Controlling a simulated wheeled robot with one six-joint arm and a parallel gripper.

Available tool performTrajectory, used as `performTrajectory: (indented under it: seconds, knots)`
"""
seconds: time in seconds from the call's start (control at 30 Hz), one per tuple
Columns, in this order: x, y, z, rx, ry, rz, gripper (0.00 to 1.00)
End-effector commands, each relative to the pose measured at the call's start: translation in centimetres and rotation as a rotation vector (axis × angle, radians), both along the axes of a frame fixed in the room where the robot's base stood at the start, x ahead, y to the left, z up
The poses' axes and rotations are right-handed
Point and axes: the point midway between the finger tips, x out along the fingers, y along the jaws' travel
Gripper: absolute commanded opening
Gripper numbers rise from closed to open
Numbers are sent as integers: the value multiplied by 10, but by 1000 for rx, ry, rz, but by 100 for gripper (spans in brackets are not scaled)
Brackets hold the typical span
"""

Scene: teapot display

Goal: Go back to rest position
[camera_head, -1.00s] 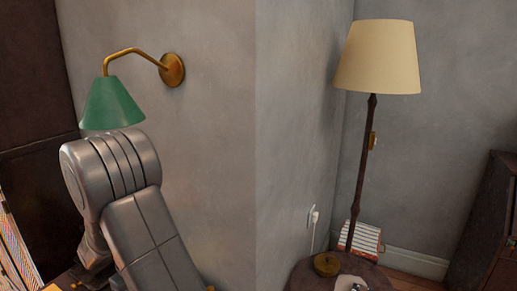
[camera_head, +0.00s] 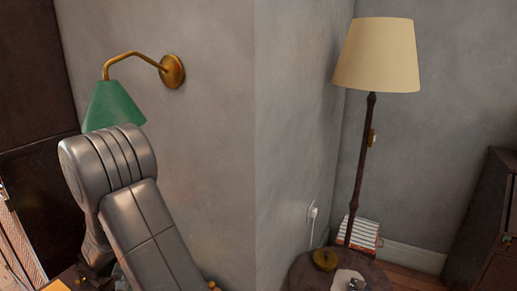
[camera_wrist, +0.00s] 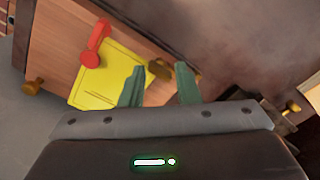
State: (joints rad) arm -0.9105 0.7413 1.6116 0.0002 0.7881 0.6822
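My gripper (camera_wrist: 160,66) shows in the wrist view with its two green fingers apart. I see nothing held between them; a small brownish-gold thing shows in the gap, apparently beyond the fingertips. In the head view my grey arm fills the lower left and the gripper cannot be made out. In the wrist view a wooden piece of furniture (camera_wrist: 62,50) lies beyond the fingers, with a yellow sheet or book (camera_wrist: 112,78) and a red object (camera_wrist: 95,45) on it. No teapot can be made out clearly.
A green wall lamp (camera_head: 113,105) hangs just above my arm, close to the grey wall. A dark cabinet (camera_head: 490,225) stands far right.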

Motion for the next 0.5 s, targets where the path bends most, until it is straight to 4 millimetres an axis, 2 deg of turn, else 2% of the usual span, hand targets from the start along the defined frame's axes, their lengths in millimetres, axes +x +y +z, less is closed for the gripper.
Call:
performTrajectory:
  seconds: [0.5]
  knots:
    - [0, 0, 2, -1, 1, -424, 29]
